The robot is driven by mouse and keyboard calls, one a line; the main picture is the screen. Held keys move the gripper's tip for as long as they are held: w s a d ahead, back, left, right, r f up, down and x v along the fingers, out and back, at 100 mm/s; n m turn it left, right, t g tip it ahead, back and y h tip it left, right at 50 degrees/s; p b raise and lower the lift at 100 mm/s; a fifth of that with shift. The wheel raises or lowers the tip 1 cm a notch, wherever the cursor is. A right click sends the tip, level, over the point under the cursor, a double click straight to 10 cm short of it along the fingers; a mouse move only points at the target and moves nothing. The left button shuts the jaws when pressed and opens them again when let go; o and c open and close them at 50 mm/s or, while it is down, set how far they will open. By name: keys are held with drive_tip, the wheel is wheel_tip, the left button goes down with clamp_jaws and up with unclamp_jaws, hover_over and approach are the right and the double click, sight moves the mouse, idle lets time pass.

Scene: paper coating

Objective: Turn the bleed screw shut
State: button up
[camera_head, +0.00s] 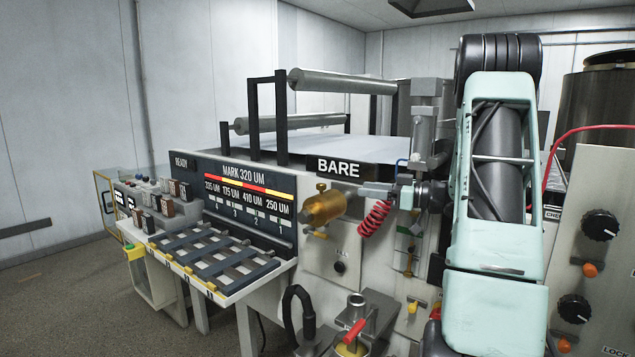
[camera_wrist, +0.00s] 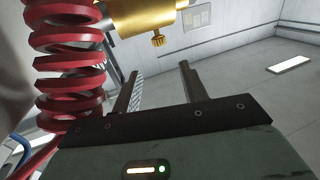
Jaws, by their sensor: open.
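The bleed screw (camera_wrist: 158,39) is a small brass knurled knob on the underside of a brass cylinder (camera_wrist: 147,17) in the wrist view. In the head view the brass cylinder (camera_head: 324,208) sits on the front of the machine, with small brass fittings above and below it; I cannot tell which one is the bleed screw. My gripper (camera_wrist: 160,82) is open and empty, with its two dark fingers apart. The screw appears past the fingertips, in line with the gap between them, not held. In the head view my gripper (camera_head: 372,190) is just right of the cylinder.
A red coiled hose (camera_head: 375,218) hangs beside my gripper and fills the left of the wrist view (camera_wrist: 68,65). A "BARE" sign (camera_head: 338,167) is above the cylinder. A slotted rack (camera_head: 215,258) stands left, and a red-handled valve (camera_head: 354,330) is below. Open floor lies at far left.

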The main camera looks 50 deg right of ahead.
sight(321, 184)
drive_tip(key=p+x, duration=0.3)
drive_tip(key=x, duration=1)
drive_tip(key=shift+w+a+p, duration=0.15)
drive_tip(key=shift+w+p, duration=0.15)
drive_tip(key=shift+p, duration=0.1)
clamp_jaws()
